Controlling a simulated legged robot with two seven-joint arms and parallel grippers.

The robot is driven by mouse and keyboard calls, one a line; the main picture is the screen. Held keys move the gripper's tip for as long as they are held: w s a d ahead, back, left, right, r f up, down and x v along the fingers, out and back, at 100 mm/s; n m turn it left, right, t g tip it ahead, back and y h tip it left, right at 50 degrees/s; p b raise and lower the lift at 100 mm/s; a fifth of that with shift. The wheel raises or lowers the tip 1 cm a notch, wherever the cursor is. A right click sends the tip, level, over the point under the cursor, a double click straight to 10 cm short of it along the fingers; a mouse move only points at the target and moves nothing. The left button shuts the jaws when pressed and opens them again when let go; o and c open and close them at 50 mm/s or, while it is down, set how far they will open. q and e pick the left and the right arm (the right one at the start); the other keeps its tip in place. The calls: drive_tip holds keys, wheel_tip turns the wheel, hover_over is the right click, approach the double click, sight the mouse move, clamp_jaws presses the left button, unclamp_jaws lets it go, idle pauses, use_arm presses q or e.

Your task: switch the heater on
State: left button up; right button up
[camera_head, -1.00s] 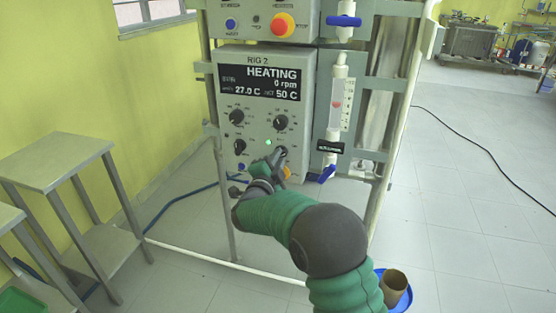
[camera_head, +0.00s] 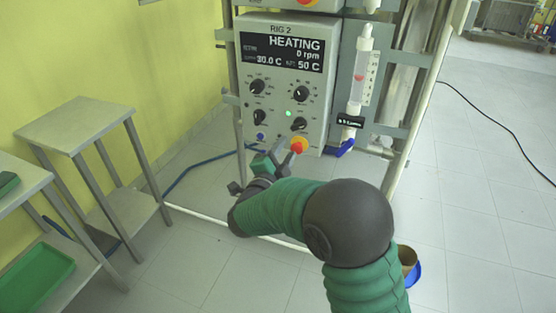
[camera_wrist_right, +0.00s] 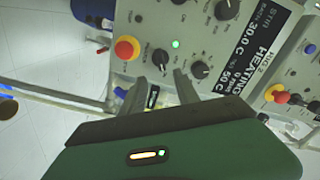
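The RIG 2 control box (camera_head: 285,75) has a dark display (camera_head: 282,52) reading HEATING, 0 rpm, 30.0 C and 50 C. My left gripper is not in view.
A clear vertical flow tube (camera_head: 360,75) with a blue valve stands right of the box. Metal tables (camera_head: 75,125) and a green tray (camera_head: 35,278) are at left. A black cable crosses the floor at right.

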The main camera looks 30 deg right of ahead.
drive_tip(key=v, duration=0.6)
drive_tip(key=shift+a, duration=0.2)
drive_tip(key=shift+f, duration=0.1)
drive_tip(key=a+f+n+y, duration=0.9)
drive_tip(key=n+y, duration=0.3)
drive_tip(key=n, duration=0.1)
drive_tip(key=s+f+n+g+y, duration=0.1)
drive_tip(key=s+f+n+g, duration=0.4)
drive_tip(key=s, duration=0.5)
drive_tip(key=s+f+n+g+y, duration=0.1)
drive_tip(key=s+f+n+g, duration=0.4)
drive_tip(key=s, duration=0.6)
wheel_tip(320, 180, up, 22)
drive_tip(key=m+p, duration=0.1)
drive_tip(key=p, duration=2.2)
drive_tip(key=shift+d+f+t, duration=0.15)
drive_tip(key=shift+f+t, duration=0.1)
drive_tip(key=shift+t, duration=0.15)
